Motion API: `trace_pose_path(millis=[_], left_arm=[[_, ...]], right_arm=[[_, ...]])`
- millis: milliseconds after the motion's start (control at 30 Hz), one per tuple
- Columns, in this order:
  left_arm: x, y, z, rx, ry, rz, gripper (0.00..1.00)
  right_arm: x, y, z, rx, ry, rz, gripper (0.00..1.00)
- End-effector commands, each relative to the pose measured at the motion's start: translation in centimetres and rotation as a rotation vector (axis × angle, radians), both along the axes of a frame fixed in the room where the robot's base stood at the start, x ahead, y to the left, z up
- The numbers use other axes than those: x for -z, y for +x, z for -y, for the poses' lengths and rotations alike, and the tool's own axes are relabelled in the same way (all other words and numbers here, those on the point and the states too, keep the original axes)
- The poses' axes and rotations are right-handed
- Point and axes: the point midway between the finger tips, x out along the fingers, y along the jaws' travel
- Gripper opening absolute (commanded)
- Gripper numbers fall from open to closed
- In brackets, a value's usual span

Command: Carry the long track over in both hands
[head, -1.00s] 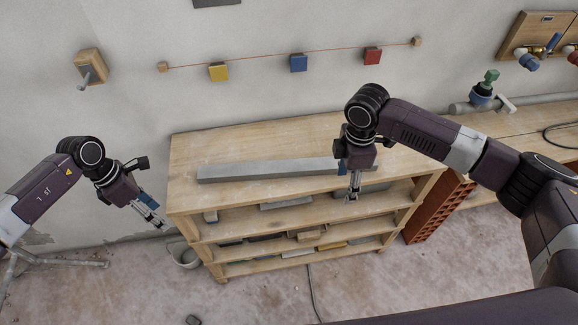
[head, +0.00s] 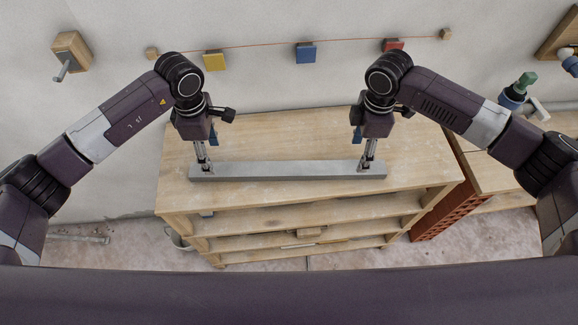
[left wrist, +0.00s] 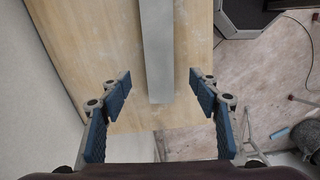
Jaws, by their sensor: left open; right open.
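The long track (head: 285,171) is a grey metal bar lying flat across the top of the wooden shelf unit (head: 290,125). In the head view my left gripper (head: 204,170) is over the track's left end, pointing down. My right gripper (head: 367,166) is over its right end, also pointing down. In the left wrist view the track (left wrist: 157,60) runs between the two spread blue fingers of my left gripper (left wrist: 160,92), with a gap on both sides. Both grippers are open. Whether the right fingers touch the track cannot be told.
The lower shelves hold several pieces, such as a wooden block (head: 310,232). A red perforated brick stack (head: 450,212) stands at the unit's right, beside another wooden bench. On the wall hang a string with yellow (head: 214,60), blue (head: 306,53) and red blocks, and a wooden crank box (head: 74,55).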

Motion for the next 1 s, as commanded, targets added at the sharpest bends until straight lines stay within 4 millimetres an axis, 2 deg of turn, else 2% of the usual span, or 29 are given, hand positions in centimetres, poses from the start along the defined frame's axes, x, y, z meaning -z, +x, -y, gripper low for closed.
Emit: trace_pose_path(millis=[167, 633, 800, 1000], left_arm=[[0.7, -0.1, 0.0, -0.002, -0.001, -0.003, 0.56], [7.0, -0.1, 0.0, -0.003, -0.002, -0.003, 0.56], [7.8, 0.0, 0.0, -0.001, -0.002, 0.000, 0.56], [7.8, 0.0, 0.0, -0.001, -0.002, 0.000, 0.56]], right_arm=[[0.7, 0.0, 0.0, 0.001, -0.001, -0.002, 0.56], [7.0, -0.1, 0.0, 0.001, 0.000, -0.002, 0.56], [7.8, 0.0, 0.0, 0.000, 0.001, -0.001, 0.56], [7.9, 0.0, 0.0, 0.000, 0.001, -0.001, 0.56]])
